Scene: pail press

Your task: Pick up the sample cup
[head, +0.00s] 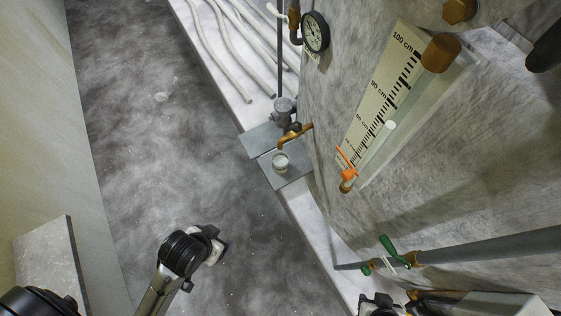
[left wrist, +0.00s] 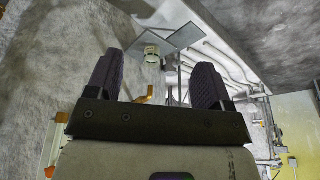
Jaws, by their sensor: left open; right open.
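The sample cup (head: 281,161) is a small pale round cup standing on a grey plate (head: 296,180), just below the brass tap (head: 300,134). In the left wrist view the cup (left wrist: 152,54) shows beyond and between the two dark fingers. My left gripper (left wrist: 155,82) is open, with nothing between its fingers. In the head view it is over the floor, below and left of the cup and apart from it; its fingertips are hard to make out there. My right gripper (head: 378,301) is open at the bottom edge, partly cut off and far from the cup.
The big grey tank (head: 450,140) with a level gauge (head: 385,100) fills the right. A grey pipe (head: 490,245) with green-handled valves (head: 388,245) crosses at lower right. White hoses (head: 235,50) lie beyond the plates. The dark floor (head: 150,130) at left is clear.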

